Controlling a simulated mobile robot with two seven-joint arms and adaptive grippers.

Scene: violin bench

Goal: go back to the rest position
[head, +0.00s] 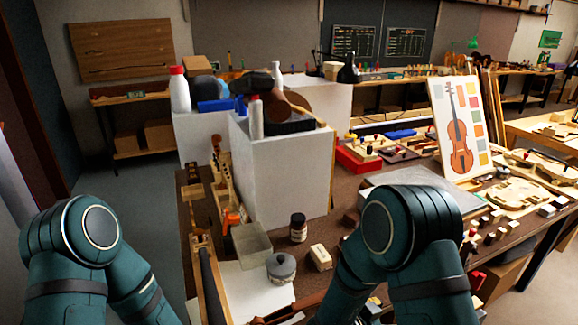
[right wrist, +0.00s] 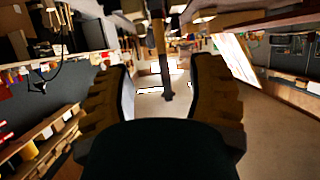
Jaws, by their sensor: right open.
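My right gripper (right wrist: 163,92) shows in the right wrist view with its two dark, ribbed fingers spread apart. Nothing is held between them; a dark upright post (right wrist: 161,55) and pale floor show in the gap beyond. In the head view, my two teal arms come up from the bottom edge, one at the left and one right of centre. Neither gripper shows in the head view, so my left gripper is out of sight.
Small wooden blocks crowd the right side. Open floor lies left of the bench.

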